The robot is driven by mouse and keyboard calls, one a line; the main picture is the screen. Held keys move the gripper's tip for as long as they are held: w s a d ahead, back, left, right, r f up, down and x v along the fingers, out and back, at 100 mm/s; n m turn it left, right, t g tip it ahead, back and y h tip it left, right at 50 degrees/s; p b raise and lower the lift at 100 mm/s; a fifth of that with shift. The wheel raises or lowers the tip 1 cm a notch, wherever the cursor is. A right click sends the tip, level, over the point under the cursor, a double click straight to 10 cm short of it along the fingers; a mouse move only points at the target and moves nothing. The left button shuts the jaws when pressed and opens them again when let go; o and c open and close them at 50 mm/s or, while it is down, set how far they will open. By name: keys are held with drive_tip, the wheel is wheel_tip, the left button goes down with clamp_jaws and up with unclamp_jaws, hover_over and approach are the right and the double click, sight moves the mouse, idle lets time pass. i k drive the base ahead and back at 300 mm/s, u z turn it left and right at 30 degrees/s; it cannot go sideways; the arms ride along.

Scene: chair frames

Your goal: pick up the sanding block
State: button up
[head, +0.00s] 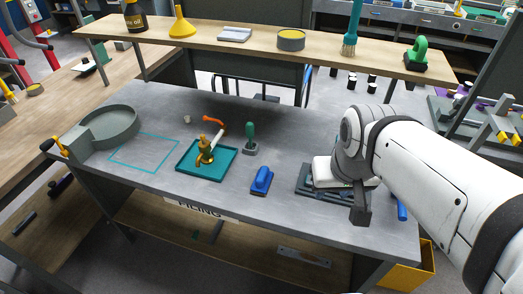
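A flat dark block with a rounded blue grip (261,181), which looks like the sanding block, lies on the grey workbench (215,215) near its front edge, right of the green tray. My gripper (360,208) is to the right of it, above or beside a dark grey tray (312,190) on the bench. Only one dark finger shows clearly, and the arm hides the rest. I cannot tell whether it is open or shut. Nothing touches the blue-gripped block.
A green tray (187,172) holds a brass-coloured piece (205,150). A green-handled tool (250,138) stands behind the blue-gripped block. A round grey container (108,127) sits at left. A blue object (402,209) is partly hidden by my arm. A raised shelf (335,55) runs along the back.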

sight(262, 179)
drive_tip(key=z, duration=0.1)
drive_tip(key=k, duration=0.2)
drive_tip(key=z, duration=2.95)
drive_tip(key=k, duration=2)
drive_tip(key=u, duration=1.7)
drive_tip(key=i, duration=1)
drive_tip(key=u, duration=0.05)
